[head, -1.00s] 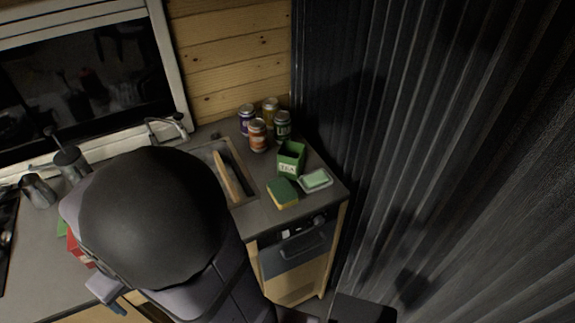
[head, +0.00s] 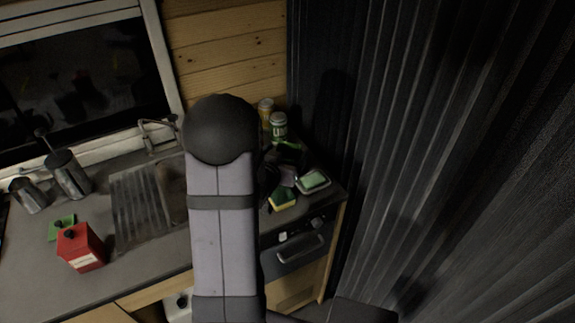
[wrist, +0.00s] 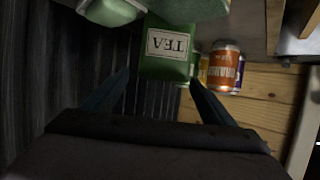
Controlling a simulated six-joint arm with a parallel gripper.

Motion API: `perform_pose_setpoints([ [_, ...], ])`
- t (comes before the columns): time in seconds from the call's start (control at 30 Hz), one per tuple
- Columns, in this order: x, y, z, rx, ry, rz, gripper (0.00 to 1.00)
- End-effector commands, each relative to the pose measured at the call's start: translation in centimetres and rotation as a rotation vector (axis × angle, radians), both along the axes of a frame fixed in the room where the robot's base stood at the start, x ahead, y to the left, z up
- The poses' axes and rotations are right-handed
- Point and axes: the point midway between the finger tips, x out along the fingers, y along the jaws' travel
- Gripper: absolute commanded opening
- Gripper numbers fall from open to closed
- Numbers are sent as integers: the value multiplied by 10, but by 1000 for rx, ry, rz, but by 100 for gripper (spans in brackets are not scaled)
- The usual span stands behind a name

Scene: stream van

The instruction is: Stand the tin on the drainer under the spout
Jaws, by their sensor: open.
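The two fingers are apart, one towards each side of the tin, and nothing is held. I cannot tell whether the fingertips reach past its sides. In the head view my arm and wrist hide most of the tin and the gripper. The ridged drainer (head: 132,208) lies left of my arm, with its top bare. The spout (head: 158,133) stands at its back edge, by the window.
Several cans, including a green one (head: 278,125) and an orange one (wrist: 224,68), stand behind the tin. A sponge (head: 282,198) and a soap dish (head: 314,181) lie close by. A red tin (head: 80,247) and metal jugs (head: 68,172) stand left. A dark curtain (head: 430,130) hangs right.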

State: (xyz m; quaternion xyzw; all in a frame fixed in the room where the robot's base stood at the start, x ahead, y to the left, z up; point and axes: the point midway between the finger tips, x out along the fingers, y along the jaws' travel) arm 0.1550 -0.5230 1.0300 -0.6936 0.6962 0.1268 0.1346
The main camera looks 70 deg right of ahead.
Motion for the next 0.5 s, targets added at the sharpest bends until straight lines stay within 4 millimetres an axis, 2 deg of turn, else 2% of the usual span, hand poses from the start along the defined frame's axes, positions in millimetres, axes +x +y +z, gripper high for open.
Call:
perform_pose_setpoints([
  [0.2, 0, 3, -7, 21, 10, 4, 78],
  [0.5, 0, -13, -13, 22, 10, 5, 78],
])
